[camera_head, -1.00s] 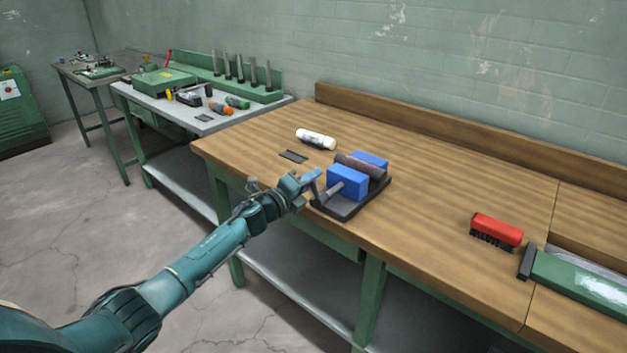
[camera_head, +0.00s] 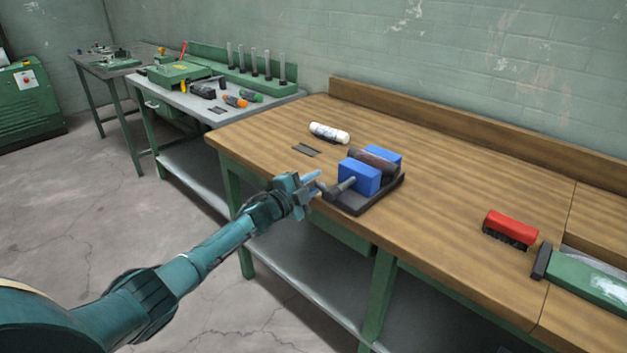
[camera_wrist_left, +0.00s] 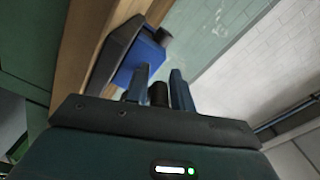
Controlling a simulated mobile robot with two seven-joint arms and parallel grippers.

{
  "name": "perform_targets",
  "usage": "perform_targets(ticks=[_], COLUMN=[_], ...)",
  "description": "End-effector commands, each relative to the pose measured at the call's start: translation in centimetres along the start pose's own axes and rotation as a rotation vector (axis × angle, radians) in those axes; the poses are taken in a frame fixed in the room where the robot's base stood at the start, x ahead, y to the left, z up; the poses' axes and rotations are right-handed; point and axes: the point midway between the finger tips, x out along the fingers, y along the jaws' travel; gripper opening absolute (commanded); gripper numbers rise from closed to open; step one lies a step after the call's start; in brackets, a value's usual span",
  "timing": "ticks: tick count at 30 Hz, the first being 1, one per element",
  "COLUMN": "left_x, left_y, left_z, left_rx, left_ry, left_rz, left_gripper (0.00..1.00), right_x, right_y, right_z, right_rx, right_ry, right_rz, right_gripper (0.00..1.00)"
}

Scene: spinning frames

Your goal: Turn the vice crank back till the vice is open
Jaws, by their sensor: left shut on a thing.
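The vice has blue jaws (camera_head: 358,178) on a dark base (camera_head: 385,200) at the workbench's front edge. A brown cylinder (camera_head: 372,160) lies between the two blue jaws. A grey crank (camera_head: 341,187) sticks out of the near jaw toward my left arm. My left gripper (camera_head: 316,188) is at the crank's outer end, shut on its handle. In the left wrist view a dark round handle (camera_wrist_left: 158,94) sits between the two fingers, with the blue jaw (camera_wrist_left: 140,58) beyond. The fingers partly hide the crank's end. My right gripper is not in view.
The wooden workbench (camera_head: 450,210) bears a white bottle (camera_head: 329,133), a dark flat piece (camera_head: 306,150) and a red brush (camera_head: 510,228). A green tool (camera_head: 590,277) is at the right. Free benchtop lies between vice and brush. A grey side bench (camera_head: 215,120) stands at the left.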

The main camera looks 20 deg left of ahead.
Motion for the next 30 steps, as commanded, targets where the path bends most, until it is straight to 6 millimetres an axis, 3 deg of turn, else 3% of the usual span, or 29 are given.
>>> perform_targets(ticks=[1,21,22,30], left_x=[0.71,0.72,0.72,0.72], left_y=[-0.43,-0.29,-0.29,-0.28], left_z=[-1.13,-0.93,-0.93,-0.92], left_rx=[-0.025,-0.085,-0.085,-0.084], left_ry=[0.02,0.019,0.019,0.018], left_rz=[-0.012,-0.014,-0.014,-0.013], left_gripper=[0.01,0.01,0.24,0.43], right_x=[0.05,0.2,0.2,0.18], right_y=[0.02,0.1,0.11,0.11], right_z=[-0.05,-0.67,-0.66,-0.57], right_rx=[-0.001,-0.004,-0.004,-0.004], right_ry=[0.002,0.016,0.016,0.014], right_rz=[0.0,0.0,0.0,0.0], right_gripper=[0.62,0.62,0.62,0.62])
